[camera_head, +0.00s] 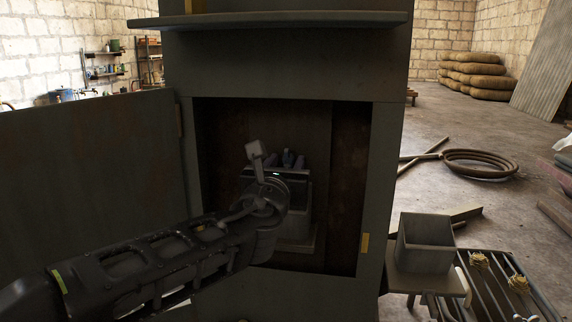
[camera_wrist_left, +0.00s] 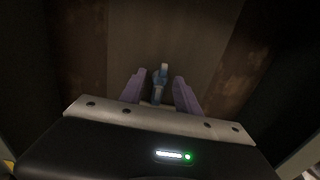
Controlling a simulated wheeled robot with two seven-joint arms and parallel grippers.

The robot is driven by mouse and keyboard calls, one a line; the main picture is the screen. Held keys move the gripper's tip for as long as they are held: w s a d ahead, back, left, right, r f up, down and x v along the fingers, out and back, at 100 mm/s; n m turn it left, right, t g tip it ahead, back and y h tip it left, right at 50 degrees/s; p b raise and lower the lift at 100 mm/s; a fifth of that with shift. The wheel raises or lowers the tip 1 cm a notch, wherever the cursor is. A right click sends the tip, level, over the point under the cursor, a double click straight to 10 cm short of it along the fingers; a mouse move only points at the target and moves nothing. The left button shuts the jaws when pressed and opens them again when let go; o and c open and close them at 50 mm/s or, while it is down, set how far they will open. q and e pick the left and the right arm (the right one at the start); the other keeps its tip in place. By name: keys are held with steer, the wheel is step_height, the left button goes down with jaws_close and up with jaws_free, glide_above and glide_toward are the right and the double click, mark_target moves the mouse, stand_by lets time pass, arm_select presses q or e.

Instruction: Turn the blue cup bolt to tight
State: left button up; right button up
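The blue cup bolt (camera_wrist_left: 160,82) is a small blue upright piece inside the dark cabinet recess. In the left wrist view it shows in line with the gap between the two purple fingers of my left gripper (camera_wrist_left: 159,93). A narrow gap shows on each side of it, so the fingers look open and not closed on it. I cannot tell whether it is between the tips or just beyond them. In the head view the bolt (camera_head: 288,157) is a small blue spot by the left gripper's fingertips (camera_head: 286,162); the wrist hides its base. My right gripper is out of view.
The cabinet recess (camera_head: 345,190) has close side walls around my left arm. An open door (camera_head: 90,185) stands at the left, and a shelf ledge (camera_head: 270,19) juts out above. A metal box (camera_head: 427,243) sits at the lower right, near a slatted rack (camera_head: 505,290).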

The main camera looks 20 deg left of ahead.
arm_select(q)
steer(key=shift+o, duration=0.2)
steer(key=v, duration=0.7)
steer(key=shift+s+b, duration=0.3)
steer(key=shift+s, duration=0.05)
steer(key=shift+d, duration=0.1)
